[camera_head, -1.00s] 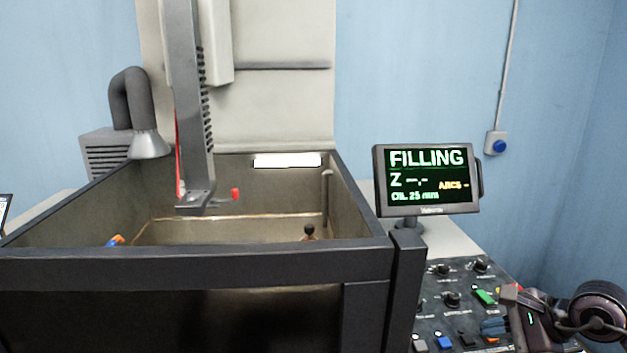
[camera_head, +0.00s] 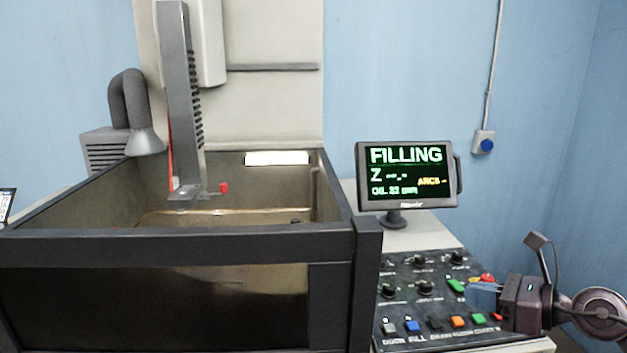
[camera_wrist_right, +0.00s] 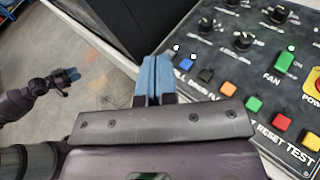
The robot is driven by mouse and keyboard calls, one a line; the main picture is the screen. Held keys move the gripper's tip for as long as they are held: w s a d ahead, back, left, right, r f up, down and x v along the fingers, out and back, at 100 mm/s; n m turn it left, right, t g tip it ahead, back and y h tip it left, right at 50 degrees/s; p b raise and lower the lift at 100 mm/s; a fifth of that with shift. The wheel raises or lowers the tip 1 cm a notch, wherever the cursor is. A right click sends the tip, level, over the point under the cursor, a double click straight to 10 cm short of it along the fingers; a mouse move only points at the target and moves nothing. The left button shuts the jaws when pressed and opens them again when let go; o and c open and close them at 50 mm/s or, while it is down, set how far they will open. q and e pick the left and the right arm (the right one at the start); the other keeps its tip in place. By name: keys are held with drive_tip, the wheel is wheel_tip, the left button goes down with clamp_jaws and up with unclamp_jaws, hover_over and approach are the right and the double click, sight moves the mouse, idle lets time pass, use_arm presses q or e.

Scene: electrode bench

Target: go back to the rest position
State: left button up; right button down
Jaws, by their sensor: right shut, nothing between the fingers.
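My right gripper (camera_head: 472,289) is over the right part of the control panel (camera_head: 400,292), with its blue fingers pointing left. In the right wrist view its blue fingers (camera_wrist_right: 152,74) are together and empty, over the panel's front edge near the blue button. My left gripper shows only in the right wrist view, at the far left (camera_wrist_right: 70,76), small, with blue tips, over the floor; its opening is too small to judge. It is outside the head view.
The open dark-framed tank (camera_head: 180,243) fills the left, under a vertical grey column (camera_head: 181,100) with a red knob (camera_head: 224,188). A monitor (camera_head: 406,175) reading FILLING stands behind the panel. Bare floor (camera_wrist_right: 70,130) lies left of the panel in the wrist view.

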drive_tip(key=s+d+f+m+t+h, duration=0.3)
drive_tip(key=f+m, duration=0.5)
drive_tip(key=m, duration=0.8)
drive_tip(key=s+f+m+t+h, duration=0.1)
drive_tip(key=f+m+t+h, duration=0.45)
drive_tip(key=m, duration=1.15)
drive_tip(key=s+a+f+m+g+h, duration=0.3)
drive_tip(key=s+f+m+g, duration=0.3)
drive_tip(key=s+f, duration=1.2)
drive_tip(key=f+m, duration=0.1)
drive_tip(key=m, duration=0.3)
drive_tip(key=shift+a+m+g, duration=0.2)
drive_tip(key=shift+m+g, duration=0.15)
drive_tip(key=shift+m, duration=0.05)
drive_tip(key=shift+f, duration=0.1)
